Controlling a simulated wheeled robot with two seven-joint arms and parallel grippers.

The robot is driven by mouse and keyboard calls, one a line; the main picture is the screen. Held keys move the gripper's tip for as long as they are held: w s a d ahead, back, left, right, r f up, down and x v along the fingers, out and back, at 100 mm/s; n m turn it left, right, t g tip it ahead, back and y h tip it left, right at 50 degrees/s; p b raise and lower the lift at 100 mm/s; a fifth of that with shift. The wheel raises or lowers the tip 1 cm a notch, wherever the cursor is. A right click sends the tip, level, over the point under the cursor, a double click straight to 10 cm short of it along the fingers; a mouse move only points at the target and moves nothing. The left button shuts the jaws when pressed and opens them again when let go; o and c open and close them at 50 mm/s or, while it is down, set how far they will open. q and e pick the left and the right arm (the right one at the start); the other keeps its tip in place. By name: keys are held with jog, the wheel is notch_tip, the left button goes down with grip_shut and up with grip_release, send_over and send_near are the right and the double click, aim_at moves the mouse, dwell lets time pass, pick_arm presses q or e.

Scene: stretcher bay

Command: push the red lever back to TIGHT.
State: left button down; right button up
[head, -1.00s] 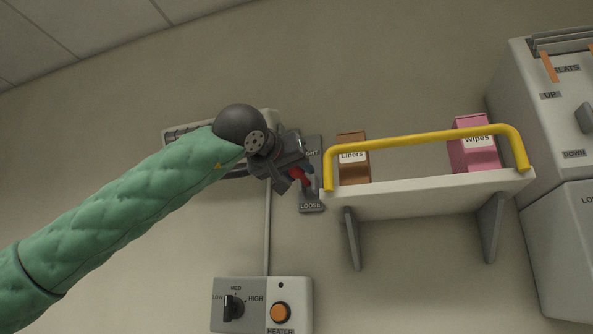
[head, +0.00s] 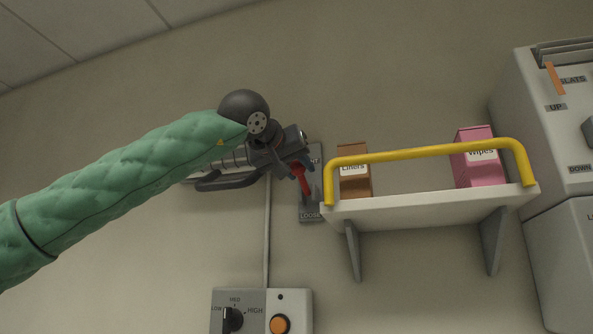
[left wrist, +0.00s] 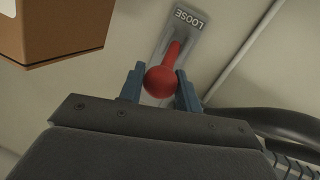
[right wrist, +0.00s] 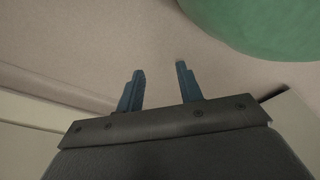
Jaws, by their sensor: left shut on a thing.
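The red lever (head: 303,181) sits on a grey wall plate (head: 311,205) with LOOSE at its bottom end. The plate's upper label is mostly hidden behind my left gripper (head: 299,168). The lever leans out from the plate, its knob end above the stalk's base. In the left wrist view, my left gripper (left wrist: 160,88) has a finger on each side of the lever's round red knob (left wrist: 161,81) and is shut on it. The stalk runs behind the knob toward the LOOSE label. My right gripper (right wrist: 158,88) shows only in its wrist view, open and empty.
Close right of the plate is a white shelf (head: 430,205) with a yellow rail (head: 430,151), holding a brown Liners box (head: 354,182) and a pink Wipes box (head: 478,168). Below is a heater panel (head: 262,297). A dark curved handle (head: 225,182) lies behind my left arm.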

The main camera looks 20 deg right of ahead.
pick_arm(q)
jog(key=shift+r, duration=0.1)
jog(key=c, duration=1)
grip_release()
pick_arm(e)
jog(key=shift+d, duration=0.15)
pick_arm(q)
jog(key=shift+s+a, duration=0.15)
jog(key=shift+a, duration=0.05)
jog(key=b+v, duration=0.3)
jog(key=v, duration=0.3)
jog(key=shift+s+a+b, duration=0.45)
jog(key=shift+a, duration=0.05)
pick_arm(e)
jog(key=w+a+r, duration=0.3)
jog(key=w+r, duration=0.2)
jog(key=shift+r, duration=0.2)
